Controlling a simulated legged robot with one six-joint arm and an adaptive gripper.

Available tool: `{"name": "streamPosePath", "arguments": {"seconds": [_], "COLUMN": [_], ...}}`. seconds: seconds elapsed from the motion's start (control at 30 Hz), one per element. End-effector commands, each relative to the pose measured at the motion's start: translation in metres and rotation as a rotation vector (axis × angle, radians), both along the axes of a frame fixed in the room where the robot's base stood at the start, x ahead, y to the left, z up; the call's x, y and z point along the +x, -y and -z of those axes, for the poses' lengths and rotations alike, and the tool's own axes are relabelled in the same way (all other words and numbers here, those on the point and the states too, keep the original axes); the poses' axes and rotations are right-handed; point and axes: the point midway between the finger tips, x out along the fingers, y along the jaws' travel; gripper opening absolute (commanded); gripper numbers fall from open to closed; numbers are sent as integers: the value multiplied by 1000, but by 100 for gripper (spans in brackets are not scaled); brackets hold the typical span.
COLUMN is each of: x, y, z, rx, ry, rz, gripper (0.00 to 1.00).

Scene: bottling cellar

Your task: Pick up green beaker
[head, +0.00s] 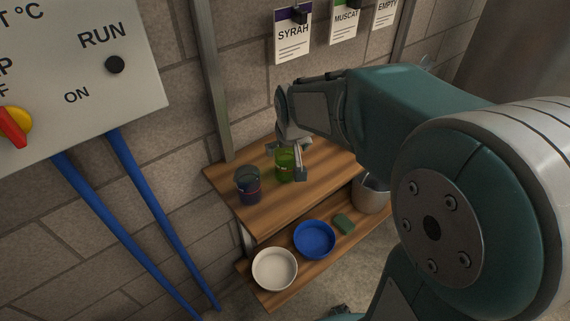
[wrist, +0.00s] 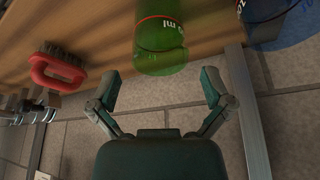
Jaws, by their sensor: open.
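The green beaker (head: 285,166) is see-through and stands upright on the upper wooden shelf. In the wrist view the green beaker (wrist: 158,40) is ahead of my gripper (wrist: 162,82), centred on the gap between the fingertips. The fingers are spread wide with nothing held between them.
A blue beaker (head: 248,186) stands close by on the upper shelf (head: 226,180). A red-handled brush (wrist: 58,70) lies left in the wrist view. The lower shelf holds a white bowl (head: 275,269), blue bowl (head: 314,239), green sponge (head: 344,223) and metal pot (head: 369,196).

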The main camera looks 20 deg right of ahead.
Motion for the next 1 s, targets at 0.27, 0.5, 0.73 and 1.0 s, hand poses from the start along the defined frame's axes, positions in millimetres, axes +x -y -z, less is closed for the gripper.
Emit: {"name": "streamPosePath", "arguments": {"seconds": [0.27, 0.5, 0.73, 1.0], "x": [12, 21, 21, 21], "y": [1, 2, 2, 2], "z": [32, 52, 51, 52], "rx": [-1, 0, 0, 0], "ry": [-5, 0, 1, 0], "rz": [0, -1, -1, -1], "gripper": [100, 100, 87, 32]}}
